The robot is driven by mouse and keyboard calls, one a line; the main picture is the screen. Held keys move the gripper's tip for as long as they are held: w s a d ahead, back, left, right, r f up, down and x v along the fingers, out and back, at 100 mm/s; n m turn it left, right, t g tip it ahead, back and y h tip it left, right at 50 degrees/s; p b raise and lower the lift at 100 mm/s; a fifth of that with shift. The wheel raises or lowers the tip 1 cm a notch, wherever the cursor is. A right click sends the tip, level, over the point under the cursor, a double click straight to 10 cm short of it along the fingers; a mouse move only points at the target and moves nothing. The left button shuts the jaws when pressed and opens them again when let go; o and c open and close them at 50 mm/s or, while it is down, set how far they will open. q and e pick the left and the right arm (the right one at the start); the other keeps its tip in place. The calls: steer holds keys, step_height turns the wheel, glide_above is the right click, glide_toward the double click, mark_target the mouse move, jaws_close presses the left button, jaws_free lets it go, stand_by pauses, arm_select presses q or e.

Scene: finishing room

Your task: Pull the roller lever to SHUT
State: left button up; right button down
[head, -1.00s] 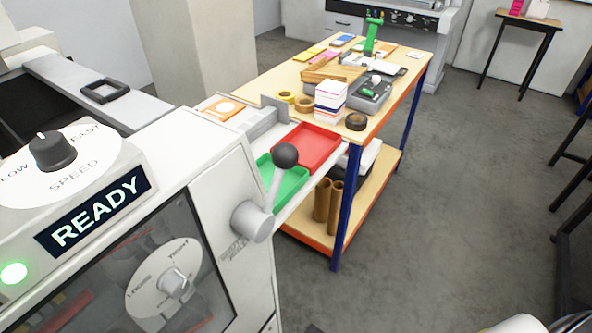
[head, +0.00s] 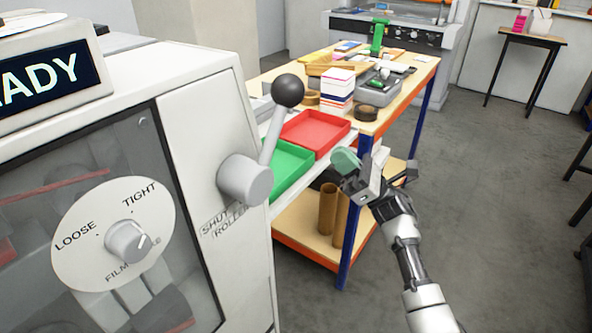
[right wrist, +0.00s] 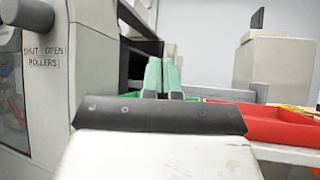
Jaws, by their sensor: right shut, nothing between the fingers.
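The roller lever (head: 268,140) stands on the right side of the white machine (head: 200,110). It has a black ball knob (head: 288,90) on a grey arm, tilted slightly right of upright, and a round grey hub (head: 245,180). Lettering under the hub is partly hidden in the head view; in the right wrist view the label (right wrist: 43,56) reads SHUT OPEN ROLLERS, below the hub (right wrist: 28,14). My right gripper (head: 346,161) is to the right of the lever, apart from it, with its green fingers together and empty. They also show in the right wrist view (right wrist: 162,75). My left gripper is out of view.
A green tray (head: 290,165) and a red tray (head: 320,130) lie behind the lever. The workbench (head: 400,95) holds tape rolls, paper stacks and tools. Open floor (head: 480,220) lies to the right.

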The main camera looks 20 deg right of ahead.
arm_select(q)
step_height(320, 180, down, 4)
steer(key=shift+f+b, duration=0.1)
steer(key=shift+b, duration=1.1)
arm_select(e)
steer(key=s+a+r+n+g+y, duration=0.1)
steer(key=s+r+n+g, duration=0.2)
steer(key=n+g, duration=0.4)
steer(key=s+a+r+n+g, duration=0.1)
steer(key=s+r+n+g, duration=0.3)
steer(key=n, duration=0.9)
steer(key=g, duration=0.3)
steer(key=shift+s+y, duration=0.4)
steer(key=shift+r, duration=0.15)
steer(key=p, duration=0.6)
glide_toward(264, 139)
steer(key=shift+w+a+r, duration=1.2)
steer(key=shift+a+r, duration=0.75)
steer(key=shift+r, duration=0.05)
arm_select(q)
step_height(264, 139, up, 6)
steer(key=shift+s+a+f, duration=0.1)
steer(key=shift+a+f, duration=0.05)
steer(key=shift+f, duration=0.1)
